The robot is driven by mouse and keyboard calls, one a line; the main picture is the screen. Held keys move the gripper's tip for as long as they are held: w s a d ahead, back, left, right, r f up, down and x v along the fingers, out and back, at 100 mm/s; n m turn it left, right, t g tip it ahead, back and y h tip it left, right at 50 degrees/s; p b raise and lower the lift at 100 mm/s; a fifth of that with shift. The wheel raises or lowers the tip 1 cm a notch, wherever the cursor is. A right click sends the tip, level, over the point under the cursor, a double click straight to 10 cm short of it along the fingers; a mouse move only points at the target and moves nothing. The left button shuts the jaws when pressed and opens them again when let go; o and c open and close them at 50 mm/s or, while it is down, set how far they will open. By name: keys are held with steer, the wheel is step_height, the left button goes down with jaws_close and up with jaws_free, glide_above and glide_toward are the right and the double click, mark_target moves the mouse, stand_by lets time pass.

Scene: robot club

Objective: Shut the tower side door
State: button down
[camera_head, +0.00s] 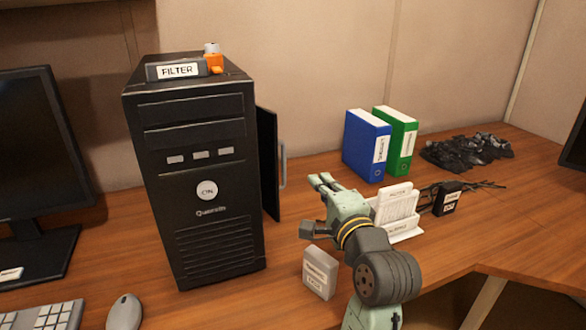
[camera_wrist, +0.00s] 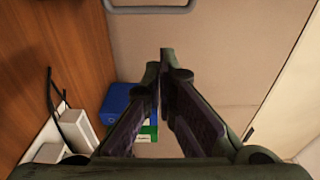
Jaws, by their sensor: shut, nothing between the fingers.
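The black computer tower (camera_head: 200,200) stands upright on the desk. Its side door (camera_head: 267,160) stands open at the tower's right side, swung away from the body. A grey bar handle (camera_head: 283,165) sits on the door's right side, and a grey bar handle also shows at the top edge of the wrist view (camera_wrist: 150,9). My gripper (camera_head: 320,181) is right of the door and handle, apart from them in the picture. In the wrist view its fingertips (camera_wrist: 165,60) are together, with nothing held.
A filter box (camera_head: 178,71) lies on the tower. Blue (camera_head: 365,147) and green (camera_head: 402,140) binders stand behind my gripper. A white rack (camera_head: 397,212), a black adapter (camera_head: 447,198) and a grey box (camera_head: 320,272) are near my arm.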

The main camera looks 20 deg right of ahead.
mark_target(268, 142)
steer(key=w+p, duration=0.2)
steer(key=w, duration=0.7)
steer(key=a, duration=0.1)
steer(key=s+a, duration=0.1)
steer(key=a, duration=0.1)
steer(key=shift+a+p, duration=0.25)
steer(key=shift+p, duration=0.1)
steer(key=shift+a, duration=0.1)
